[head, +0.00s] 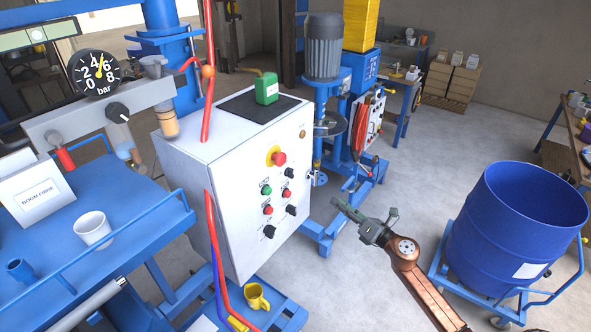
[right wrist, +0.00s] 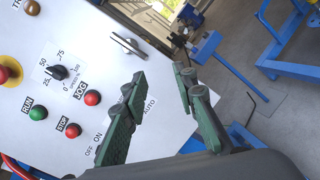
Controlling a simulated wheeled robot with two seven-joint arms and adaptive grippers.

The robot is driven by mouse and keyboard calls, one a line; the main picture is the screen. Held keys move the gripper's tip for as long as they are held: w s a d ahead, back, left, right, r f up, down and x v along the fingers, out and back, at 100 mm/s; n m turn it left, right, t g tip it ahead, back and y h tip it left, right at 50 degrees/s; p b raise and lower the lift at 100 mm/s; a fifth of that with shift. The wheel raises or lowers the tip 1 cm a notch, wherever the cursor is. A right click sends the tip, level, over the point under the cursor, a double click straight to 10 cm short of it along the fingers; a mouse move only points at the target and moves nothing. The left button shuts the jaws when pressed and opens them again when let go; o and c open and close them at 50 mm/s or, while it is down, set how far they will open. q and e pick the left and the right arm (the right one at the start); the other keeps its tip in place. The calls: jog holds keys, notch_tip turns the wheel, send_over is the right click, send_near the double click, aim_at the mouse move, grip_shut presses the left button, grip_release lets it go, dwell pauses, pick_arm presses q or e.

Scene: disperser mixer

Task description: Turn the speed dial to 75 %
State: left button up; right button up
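The speed dial (right wrist: 58,72) is a small black knob on the white control cabinet's front, with a percent scale around it, in the right wrist view. It also shows in the head view (head: 289,172), right of the red emergency stop (head: 279,158). Its pointer is too small to read surely. My right gripper (head: 368,212) is open and empty, in free air right of the cabinet (head: 215,150) in the head view. In the right wrist view its two green-black fingers (right wrist: 158,90) are spread, apart from the dial. My left gripper is not in view.
A green RUN button (right wrist: 38,113), red JOG button (right wrist: 92,97), red STOP button (right wrist: 73,130) and door handle (right wrist: 128,45) surround the dial. A blue drum (head: 500,235) stands right of my right arm. Blue machine frames stand behind; open floor lies between.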

aim_at(293, 174)
jog(key=s+a+r+n+g+y+p, duration=0.1)
jog(key=s+a+r+n+g+y, duration=0.15)
jog(key=a+r+n, duration=0.35)
jog(key=s+a+r+n+g+y, duration=0.1)
jog(key=s+a+r+n, duration=0.25)
jog(key=r, duration=0.55)
jog(key=shift+n+h, duration=0.25)
jog(key=shift+n, duration=0.3)
jog(key=p+x, duration=0.2)
jog(key=x, duration=0.5)
jog(key=shift+w+a+f, duration=0.1)
jog(key=shift+f, duration=0.05)
grip_shut()
